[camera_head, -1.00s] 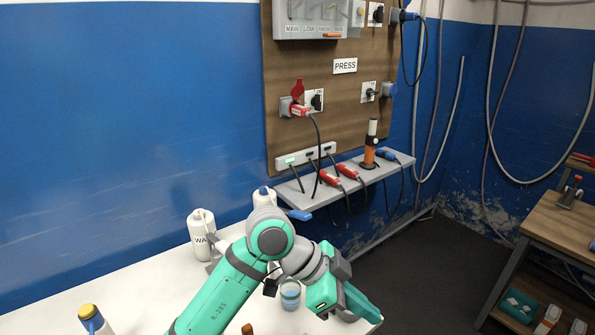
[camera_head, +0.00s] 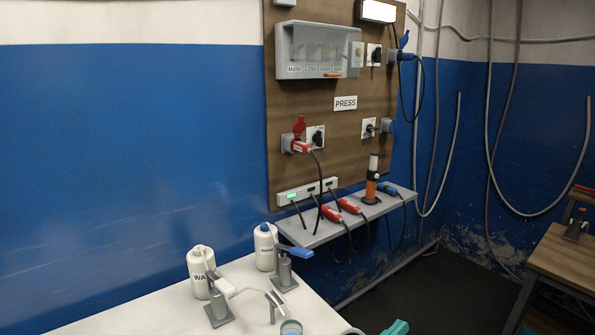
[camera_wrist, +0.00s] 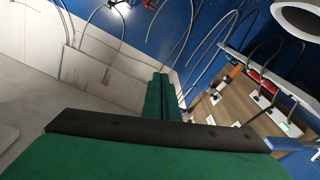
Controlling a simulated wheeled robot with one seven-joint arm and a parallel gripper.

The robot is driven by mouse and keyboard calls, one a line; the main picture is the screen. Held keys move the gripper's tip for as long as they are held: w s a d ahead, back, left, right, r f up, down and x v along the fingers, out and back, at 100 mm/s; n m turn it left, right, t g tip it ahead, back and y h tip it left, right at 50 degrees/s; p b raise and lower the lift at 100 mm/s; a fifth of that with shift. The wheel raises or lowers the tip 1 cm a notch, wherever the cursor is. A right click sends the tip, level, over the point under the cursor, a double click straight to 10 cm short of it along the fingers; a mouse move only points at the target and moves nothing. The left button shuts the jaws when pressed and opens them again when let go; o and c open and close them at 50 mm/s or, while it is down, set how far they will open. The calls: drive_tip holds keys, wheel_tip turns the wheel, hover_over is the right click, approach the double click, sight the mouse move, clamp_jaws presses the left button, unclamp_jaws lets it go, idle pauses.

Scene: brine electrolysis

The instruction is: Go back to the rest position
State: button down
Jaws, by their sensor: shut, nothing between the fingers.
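My gripper (camera_wrist: 160,82) shows in the wrist view as two green fingers lying together, shut, with nothing between them. The fingers point toward a bare stretch of wall and floor, clear of any object. In the head view only a small green piece of my arm (camera_head: 397,327) shows at the bottom edge. The rest of my arm is below the picture.
A white table (camera_head: 110,322) holds two white bottles (camera_head: 201,272) (camera_head: 265,247), grey stands (camera_head: 218,303) and a glass (camera_head: 291,327). Behind it are a grey shelf (camera_head: 318,235) with plugs and an orange-black tool (camera_head: 372,182), and a wooden panel (camera_head: 300,105). A wooden bench (camera_head: 562,250) stands right.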

drive_tip(key=s+a+f+n+t+y, duration=0.2)
drive_tip(key=s+a+f+n+y, duration=0.4)
drive_tip(key=f, duration=0.4)
drive_tip(key=s+a+f+n+t+y, duration=0.2)
drive_tip(key=s+a+f+n+y, duration=0.3)
drive_tip(key=s+f, duration=0.45)
drive_tip(key=s+a+m+y, duration=0.2)
drive_tip(key=s+a, duration=0.3)
drive_tip(key=s, duration=0.5)
drive_tip(key=s+a+m+y, duration=0.1)
drive_tip(key=s+a+m, duration=0.2)
drive_tip(key=s, duration=0.7)
drive_tip(key=shift+s+a+f+g+y, duration=0.3)
drive_tip(key=shift+s+a+f+y, duration=0.1)
drive_tip(key=shift+a, duration=0.6)
